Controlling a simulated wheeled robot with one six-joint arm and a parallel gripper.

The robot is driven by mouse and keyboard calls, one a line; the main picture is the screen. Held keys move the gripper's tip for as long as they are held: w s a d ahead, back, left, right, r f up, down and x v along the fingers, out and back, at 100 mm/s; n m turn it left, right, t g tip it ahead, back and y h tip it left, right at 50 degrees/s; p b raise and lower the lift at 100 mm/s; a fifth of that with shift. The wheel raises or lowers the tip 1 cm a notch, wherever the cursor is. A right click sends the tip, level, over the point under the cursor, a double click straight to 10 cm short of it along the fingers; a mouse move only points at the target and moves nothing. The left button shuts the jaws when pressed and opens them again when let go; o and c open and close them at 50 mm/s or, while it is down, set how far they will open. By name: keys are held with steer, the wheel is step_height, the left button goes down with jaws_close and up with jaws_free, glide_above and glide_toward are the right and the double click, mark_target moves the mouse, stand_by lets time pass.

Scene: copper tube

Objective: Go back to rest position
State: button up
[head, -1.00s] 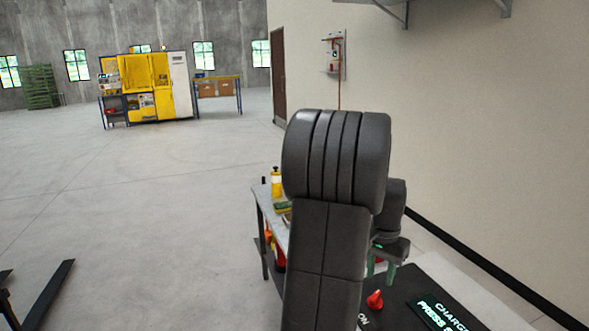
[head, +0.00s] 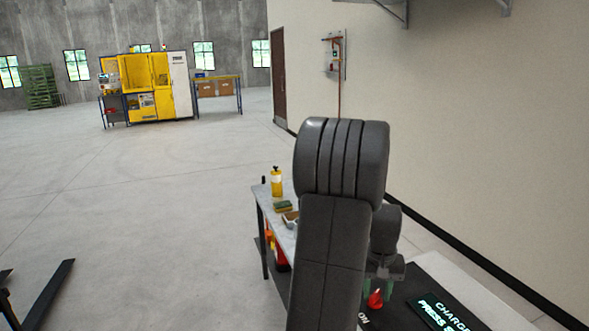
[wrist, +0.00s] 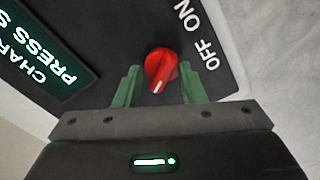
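My gripper (wrist: 159,72) is open and empty, its two green fingers spread apart in the wrist view. A red knob (wrist: 160,69) on a black panel shows between and beyond the fingertips, and I cannot tell how far off it is. "ON" and "OFF" are printed beside the knob. In the head view my gripper (head: 378,286) points down over the panel, partly hidden behind my dark arm, close to the red knob (head: 375,299).
A lit green screen (head: 440,312) is on the panel. A workbench (head: 262,199) with a yellow bottle (head: 277,182) stands left of my arm. A pale wall (head: 470,120) with a copper pipe (head: 339,93) is at the right. The floor at left is mostly open.

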steer(key=shift+n, duration=1.7)
steer(key=shift+a, duration=0.1)
